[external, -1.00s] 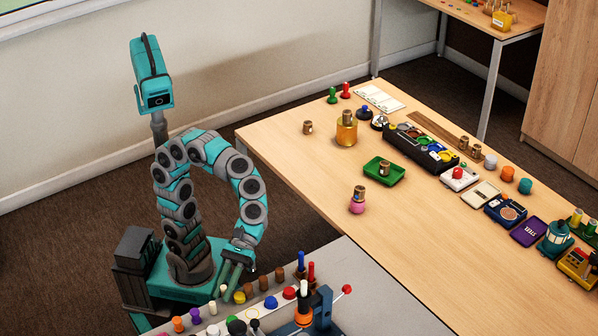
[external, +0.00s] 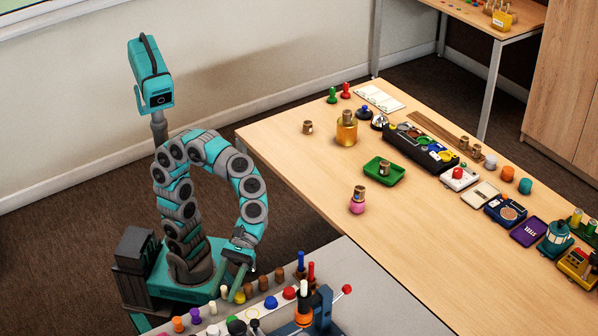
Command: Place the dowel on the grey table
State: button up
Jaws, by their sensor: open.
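My gripper (external: 233,286) points down at the back edge of the grey table (external: 385,302), with its two green fingers spread apart. A small pale cream peg (external: 224,291), which may be the dowel, stands upright on the grey table beside the left fingertip. A yellow piece (external: 239,297) sits just right of it, under the fingers. Whether either fingertip touches a piece cannot be told. Several brown cylinders (external: 263,283) stand in the same row to the right. None is clearly marked as the dowel.
Red (external: 289,293), blue (external: 271,302) and purple (external: 178,324) pieces and a blue press-like device (external: 322,308) crowd the grey table. Its right part is bare. The wooden table (external: 430,250) holds a green tray (external: 397,178) and several other items.

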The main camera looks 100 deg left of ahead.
jog(key=v, duration=1.1)
jog(key=shift+a+r, duration=0.15)
jog(key=shift+a, duration=0.2)
jog(key=shift+w+r, duration=0.1)
jog(key=shift+w, duration=0.1)
